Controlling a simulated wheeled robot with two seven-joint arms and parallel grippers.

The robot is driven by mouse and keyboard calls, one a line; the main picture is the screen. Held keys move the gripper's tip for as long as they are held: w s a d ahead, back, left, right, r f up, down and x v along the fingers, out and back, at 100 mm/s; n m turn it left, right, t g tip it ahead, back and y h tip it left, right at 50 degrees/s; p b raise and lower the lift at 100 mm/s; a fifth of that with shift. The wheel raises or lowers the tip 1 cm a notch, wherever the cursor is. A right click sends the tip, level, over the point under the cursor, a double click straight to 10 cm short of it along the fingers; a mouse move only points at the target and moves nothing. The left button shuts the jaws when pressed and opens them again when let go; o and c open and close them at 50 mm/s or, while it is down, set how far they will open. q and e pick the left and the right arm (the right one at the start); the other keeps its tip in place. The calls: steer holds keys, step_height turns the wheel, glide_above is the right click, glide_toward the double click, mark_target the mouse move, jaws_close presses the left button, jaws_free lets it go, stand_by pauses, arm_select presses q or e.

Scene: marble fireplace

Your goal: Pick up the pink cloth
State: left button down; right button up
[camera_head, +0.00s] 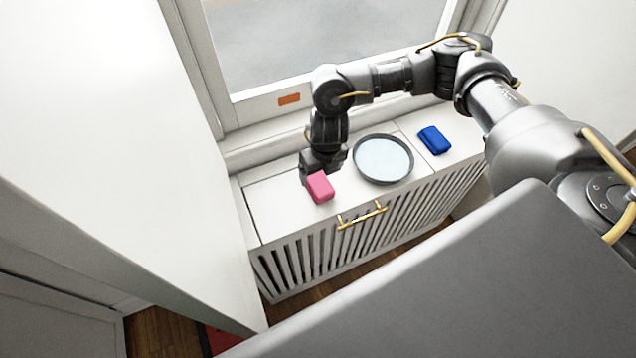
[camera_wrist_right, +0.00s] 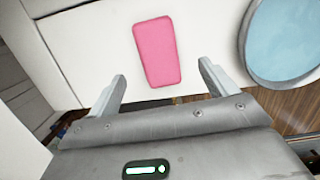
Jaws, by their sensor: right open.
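The pink cloth (camera_head: 320,188) is a small folded block lying on the white radiator cover (camera_head: 276,209), near its front edge and left of a round tray. My right gripper (camera_head: 308,177) is right at the cloth in the head view, pointing down and partly hiding the cloth's back side. In the right wrist view the cloth (camera_wrist_right: 157,52) lies ahead of my right gripper (camera_wrist_right: 161,83), centred between its two spread fingers. The fingers are open and empty, and the cloth appears to lie beyond their tips. My left gripper is not in view.
A round dark-rimmed tray (camera_head: 356,166) with a pale blue surface stands just right of the cloth. A blue folded cloth (camera_head: 434,140) lies farther right. A brass handle (camera_head: 362,215) sits on the cover's front edge. The window (camera_head: 320,35) is behind, and a white wall is at left.

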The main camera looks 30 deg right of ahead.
mark_target(319, 182)
steer(key=shift+f, duration=0.85)
steer(key=f, duration=0.1)
steer(key=w+f+p, duration=0.1)
steer(key=f, duration=0.1)
steer(key=shift+f, duration=0.9)
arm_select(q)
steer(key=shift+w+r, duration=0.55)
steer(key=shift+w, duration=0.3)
arm_select(e)
steer(key=c, duration=1.1)
